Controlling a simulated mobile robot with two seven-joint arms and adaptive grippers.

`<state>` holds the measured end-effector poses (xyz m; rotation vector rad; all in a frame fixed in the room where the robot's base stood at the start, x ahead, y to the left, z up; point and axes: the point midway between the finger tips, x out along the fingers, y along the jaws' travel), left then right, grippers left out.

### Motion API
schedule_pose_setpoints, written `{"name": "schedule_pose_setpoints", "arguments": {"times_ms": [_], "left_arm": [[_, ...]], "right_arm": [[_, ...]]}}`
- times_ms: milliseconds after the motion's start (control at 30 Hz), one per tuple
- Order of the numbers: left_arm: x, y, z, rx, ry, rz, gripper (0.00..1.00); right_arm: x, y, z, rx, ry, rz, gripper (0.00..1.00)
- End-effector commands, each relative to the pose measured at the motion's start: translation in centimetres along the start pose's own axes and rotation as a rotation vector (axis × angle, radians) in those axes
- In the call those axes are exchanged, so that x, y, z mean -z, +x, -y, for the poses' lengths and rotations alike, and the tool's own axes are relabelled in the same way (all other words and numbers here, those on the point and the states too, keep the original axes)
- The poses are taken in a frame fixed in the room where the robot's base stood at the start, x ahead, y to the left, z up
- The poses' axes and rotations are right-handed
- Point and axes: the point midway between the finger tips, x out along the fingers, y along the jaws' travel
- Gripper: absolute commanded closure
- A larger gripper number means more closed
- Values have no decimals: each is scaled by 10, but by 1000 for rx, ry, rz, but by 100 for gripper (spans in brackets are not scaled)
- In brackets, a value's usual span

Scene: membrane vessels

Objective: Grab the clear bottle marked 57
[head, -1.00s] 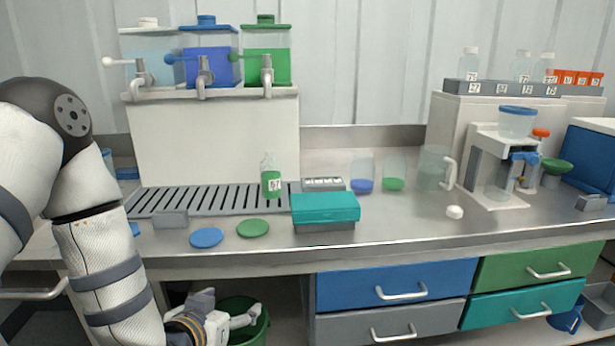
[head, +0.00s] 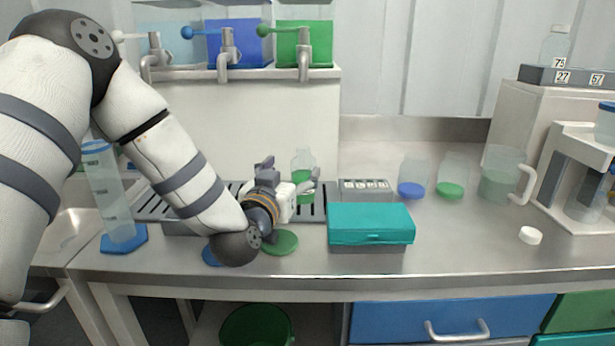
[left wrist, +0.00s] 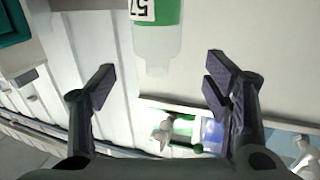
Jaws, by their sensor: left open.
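The clear bottle (head: 303,160) holds green liquid and stands upright at the drain grate (head: 145,205). Its lower part is partly hidden behind my left gripper (head: 291,178) in the head view. In the left wrist view the bottle (left wrist: 157,42) shows upside down with a white label reading 57. There my left gripper (left wrist: 160,72) is open and empty, its fingertips spread either side of the bottle's neck line. The bottle seems just beyond the tips; I cannot tell the exact gap. My right gripper is not in view.
A teal box (head: 371,222) stands right of the bottle, with a grey slotted block (head: 366,189) behind it. A green disc (head: 281,243) lies in front. Taps (head: 304,62) overhang behind. Two beakers and a jug (head: 499,180) stand further right. A tall cylinder (head: 112,195) stands left.

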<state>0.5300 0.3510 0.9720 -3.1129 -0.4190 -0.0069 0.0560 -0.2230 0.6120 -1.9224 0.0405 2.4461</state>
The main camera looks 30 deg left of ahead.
Motion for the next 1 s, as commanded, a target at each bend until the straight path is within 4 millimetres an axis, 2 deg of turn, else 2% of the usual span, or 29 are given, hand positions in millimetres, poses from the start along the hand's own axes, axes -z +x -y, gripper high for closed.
{"name": "schedule_pose_setpoints", "arguments": {"times_ms": [33, 167, 400, 667, 900, 1000], "left_arm": [[-4, 9, 0, 1, 2, 4, 30], [-4, 24, -1, 0, 2, 4, 30], [-5, 67, -4, 0, 1, 6, 30], [-1, 72, -4, -1, 0, 2, 30], [-1, 72, -4, -1, 0, 2, 84], [-1, 72, -4, -1, 0, 1, 94]], "right_arm": [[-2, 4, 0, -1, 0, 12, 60], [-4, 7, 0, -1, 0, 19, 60], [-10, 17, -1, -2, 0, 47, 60], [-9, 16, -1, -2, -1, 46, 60], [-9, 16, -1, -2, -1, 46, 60], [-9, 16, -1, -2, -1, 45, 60]]}}
